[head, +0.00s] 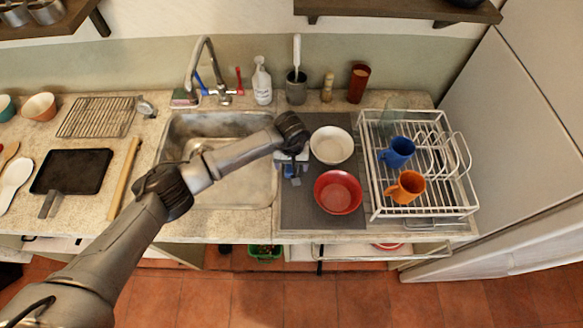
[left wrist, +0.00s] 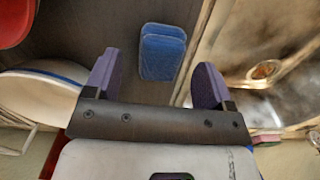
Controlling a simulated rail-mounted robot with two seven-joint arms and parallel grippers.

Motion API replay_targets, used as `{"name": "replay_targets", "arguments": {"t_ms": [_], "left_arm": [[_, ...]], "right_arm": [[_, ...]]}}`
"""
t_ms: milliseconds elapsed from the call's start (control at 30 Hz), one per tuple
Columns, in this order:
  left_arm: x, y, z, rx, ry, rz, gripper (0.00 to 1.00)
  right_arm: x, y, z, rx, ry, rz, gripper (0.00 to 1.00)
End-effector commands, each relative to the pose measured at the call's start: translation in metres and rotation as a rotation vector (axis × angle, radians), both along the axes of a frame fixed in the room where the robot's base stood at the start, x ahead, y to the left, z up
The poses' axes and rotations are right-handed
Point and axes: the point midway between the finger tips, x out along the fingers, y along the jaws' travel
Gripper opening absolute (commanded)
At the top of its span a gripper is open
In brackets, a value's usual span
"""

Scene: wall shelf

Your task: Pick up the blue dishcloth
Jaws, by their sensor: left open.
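The blue dishcloth (left wrist: 162,52) shows in the left wrist view as a small folded rectangle lying flat on the dark grey mat (head: 300,212). It lies beyond my left gripper (head: 292,170), roughly centred between the two purple fingers. The fingers are open and empty, with a gap between them and the cloth. In the head view my left gripper hangs over the left part of the mat, beside the sink, and mostly hides the cloth. My right gripper is in neither view.
A white bowl (head: 331,145) and a red bowl (head: 338,192) stand right of the gripper. The sink (head: 245,195) is to its left. A white dish rack (head: 425,210) holds a blue mug (head: 397,152) and an orange mug (head: 405,188). A spray bottle (head: 262,82) stands behind.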

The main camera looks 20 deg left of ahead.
Motion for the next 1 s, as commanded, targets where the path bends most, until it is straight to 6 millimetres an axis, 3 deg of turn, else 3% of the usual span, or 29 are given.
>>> {"name": "replay_targets", "arguments": {"t_ms": [167,433,1000], "left_arm": [[0.0003,-0.0001,-0.0134,0.000,0.000,0.000,0.77],[0.0003,-0.0001,-0.0154,-0.001,-0.001,-0.001,0.77],[0.0004,0.0000,-0.0151,0.000,-0.001,-0.001,0.23]], "right_arm": [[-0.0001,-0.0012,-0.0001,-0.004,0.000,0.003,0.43],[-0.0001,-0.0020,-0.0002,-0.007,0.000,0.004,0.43],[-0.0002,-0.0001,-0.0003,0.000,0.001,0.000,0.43]]}}
